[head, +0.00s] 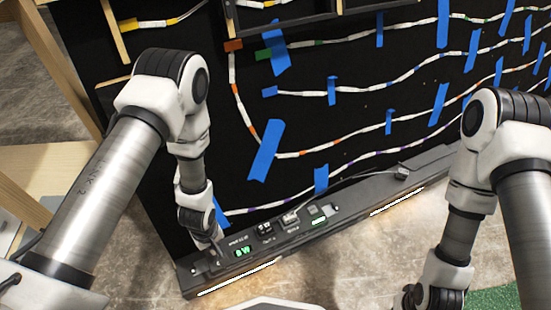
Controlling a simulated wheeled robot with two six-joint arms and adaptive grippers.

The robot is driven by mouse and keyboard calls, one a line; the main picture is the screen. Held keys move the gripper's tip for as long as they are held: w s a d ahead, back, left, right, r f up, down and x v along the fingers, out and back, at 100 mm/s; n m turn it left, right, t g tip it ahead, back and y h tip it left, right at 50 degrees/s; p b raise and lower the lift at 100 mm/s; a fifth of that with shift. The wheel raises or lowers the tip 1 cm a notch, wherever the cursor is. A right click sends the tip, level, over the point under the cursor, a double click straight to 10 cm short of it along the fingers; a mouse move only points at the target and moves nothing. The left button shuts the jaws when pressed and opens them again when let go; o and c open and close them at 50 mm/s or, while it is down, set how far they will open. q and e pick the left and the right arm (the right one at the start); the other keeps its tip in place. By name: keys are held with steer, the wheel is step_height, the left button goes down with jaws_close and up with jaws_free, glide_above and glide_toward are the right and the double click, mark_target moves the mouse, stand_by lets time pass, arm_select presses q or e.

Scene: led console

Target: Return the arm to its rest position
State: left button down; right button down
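My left arm comes in from the left, and its gripper (213,246) points down at the left end of the long dark console (345,200). Its fingers are small and dark against the console, so I cannot tell whether they are open or touching it. The console carries a green lit display (243,252), a second green display (320,222), and small controls (265,231) between them. My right arm comes in from the right, and its dark gripper (414,298) is low in the picture, cut off by the bottom edge and clear of the console.
A black upright panel (330,62) stands behind the console, with white LED strips (375,78) held by blue tape (265,150). A wooden frame (62,70) stands at the left. Bare floor (340,262) lies in front, with a green patch (495,299) at lower right.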

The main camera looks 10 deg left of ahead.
arm_select(q)
steer(key=s+a+r+m, duration=0.2)
steer(key=s+r+m, duration=0.3)
steer(key=s+m, duration=0.5)
step_height(320, 180, up, 37)
steer(key=s+n+p, duration=0.1)
steer(key=p, duration=3.6)
steer(key=shift+s+f+n, duration=0.15)
steer(key=shift+n, duration=0.25)
steer(key=shift+d, duration=0.1)
